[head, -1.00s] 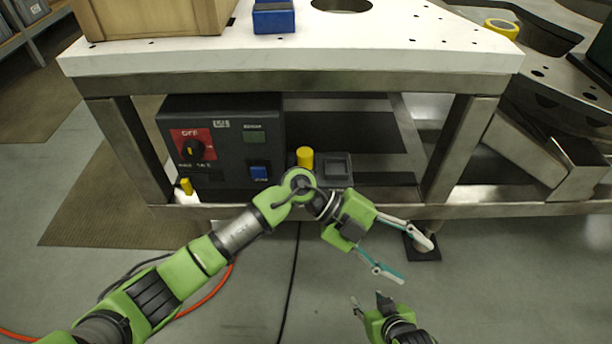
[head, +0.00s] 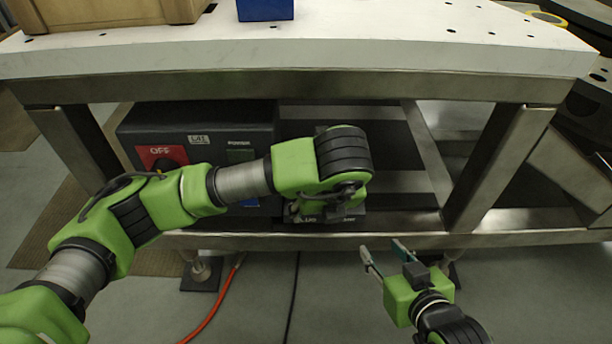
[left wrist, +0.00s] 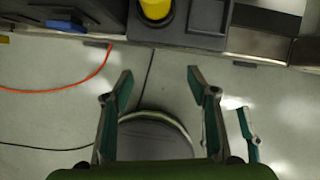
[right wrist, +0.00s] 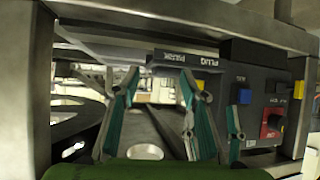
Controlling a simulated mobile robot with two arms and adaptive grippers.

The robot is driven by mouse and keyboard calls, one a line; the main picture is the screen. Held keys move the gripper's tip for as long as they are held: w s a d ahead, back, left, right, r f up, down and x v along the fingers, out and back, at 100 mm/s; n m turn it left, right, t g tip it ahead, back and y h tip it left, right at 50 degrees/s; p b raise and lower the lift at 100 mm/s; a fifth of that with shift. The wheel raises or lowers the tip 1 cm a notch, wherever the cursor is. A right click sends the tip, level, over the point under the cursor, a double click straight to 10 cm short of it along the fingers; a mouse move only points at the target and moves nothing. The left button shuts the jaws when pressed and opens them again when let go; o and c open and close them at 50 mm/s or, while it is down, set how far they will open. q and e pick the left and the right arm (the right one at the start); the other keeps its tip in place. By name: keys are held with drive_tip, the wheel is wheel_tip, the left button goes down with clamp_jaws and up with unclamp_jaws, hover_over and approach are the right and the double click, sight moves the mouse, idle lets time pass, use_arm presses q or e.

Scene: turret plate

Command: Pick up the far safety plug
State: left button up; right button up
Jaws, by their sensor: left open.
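A yellow safety plug (left wrist: 155,8) stands in a dark socket block (left wrist: 190,38) at the top of the left wrist view. In the head view my left arm hides it. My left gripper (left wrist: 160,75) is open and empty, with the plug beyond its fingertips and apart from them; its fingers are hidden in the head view. In the right wrist view a yellow piece (right wrist: 200,84) shows at the socket block and another (right wrist: 299,89) at the control box. My right gripper (head: 385,250) is open and empty in front of the lower shelf; it also shows in the right wrist view (right wrist: 158,75).
The dark control box (head: 200,130) with a red OFF panel sits on the lower shelf. The white table top (head: 380,40) overhangs it, with steel legs (head: 500,165) beside. An orange cable (head: 212,310) lies on the floor.

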use_arm(q)
drive_tip(key=w+a+f, duration=0.1)
drive_tip(key=w, duration=0.3)
drive_tip(key=w+f+b, duration=0.1)
drive_tip(key=w, duration=0.3)
drive_tip(key=w+a+f+b, duration=0.1)
drive_tip(key=w+f, duration=0.1)
drive_tip(key=w, duration=0.2)
drive_tip(key=shift+w+a+f, duration=0.1)
drive_tip(key=shift+w+a, duration=0.05)
drive_tip(key=shift+a, duration=0.15)
drive_tip(key=shift+w+f, duration=0.1)
drive_tip(key=shift+f, duration=0.1)
drive_tip(key=c, duration=1.3)
use_arm(e)
drive_tip(key=w+a+r+t+y, duration=0.1)
drive_tip(key=w+r+t, duration=0.1)
drive_tip(key=r, duration=0.4)
drive_tip(key=w+a+r+t+y, duration=0.1)
drive_tip(key=w+r+t, duration=0.1)
drive_tip(key=r+t, duration=0.2)
wheel_tip(320, 180, up, 2)
drive_tip(key=shift+a+r, duration=0.1)
drive_tip(key=shift+a, duration=0.3)
